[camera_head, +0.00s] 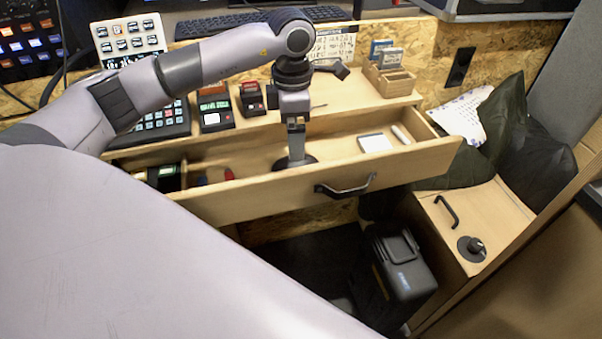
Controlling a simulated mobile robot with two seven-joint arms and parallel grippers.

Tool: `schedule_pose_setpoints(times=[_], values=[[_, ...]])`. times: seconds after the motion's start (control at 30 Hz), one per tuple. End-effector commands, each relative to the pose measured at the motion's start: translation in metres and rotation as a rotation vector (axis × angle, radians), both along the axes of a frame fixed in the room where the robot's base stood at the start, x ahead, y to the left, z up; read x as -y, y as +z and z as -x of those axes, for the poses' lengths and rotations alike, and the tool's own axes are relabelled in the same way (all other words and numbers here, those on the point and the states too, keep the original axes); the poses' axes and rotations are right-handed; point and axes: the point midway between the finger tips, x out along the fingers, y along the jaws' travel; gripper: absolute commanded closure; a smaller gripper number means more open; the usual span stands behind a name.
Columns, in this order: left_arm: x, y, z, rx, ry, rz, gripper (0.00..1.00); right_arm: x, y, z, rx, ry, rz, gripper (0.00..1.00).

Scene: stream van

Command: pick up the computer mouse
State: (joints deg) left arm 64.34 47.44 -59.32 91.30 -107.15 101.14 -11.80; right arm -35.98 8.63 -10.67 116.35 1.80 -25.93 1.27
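A wooden drawer (240,199) stands pulled out below the desk shelf. My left gripper (296,153) points straight down into the middle of it. A dark, low, rounded object (309,160), which looks like the computer mouse, lies on the drawer floor right at the fingertips. The gripper covers most of it, so I cannot tell whether the fingers are closed on it or only around it. My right gripper is not in view.
A white box (375,142) and a small white cylinder (401,134) lie in the drawer's right part. Small dark boxes (165,178) and red items sit at its left. The drawer handle (345,188) sticks out in front. A black case (400,272) stands below.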

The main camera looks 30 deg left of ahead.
Motion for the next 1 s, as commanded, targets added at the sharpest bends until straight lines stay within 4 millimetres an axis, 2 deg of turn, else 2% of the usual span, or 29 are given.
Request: schedule_pose_setpoints(times=[0.03,0.1,0.27,0.7,1.0], values=[[0.000,-0.008,0.000,0.001,0.000,0.001,0.04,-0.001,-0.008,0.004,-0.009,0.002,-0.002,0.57],[0.000,-0.010,0.000,0.001,0.000,0.001,0.04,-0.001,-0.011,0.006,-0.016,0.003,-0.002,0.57],[0.000,-0.020,0.000,-0.001,0.000,0.000,0.04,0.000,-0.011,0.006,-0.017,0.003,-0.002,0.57],[0.004,-0.077,-0.002,-0.001,0.000,0.002,0.04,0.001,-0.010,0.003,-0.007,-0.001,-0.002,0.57],[0.004,-0.081,-0.002,0.000,-0.001,0.001,0.04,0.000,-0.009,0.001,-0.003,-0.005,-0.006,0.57]])
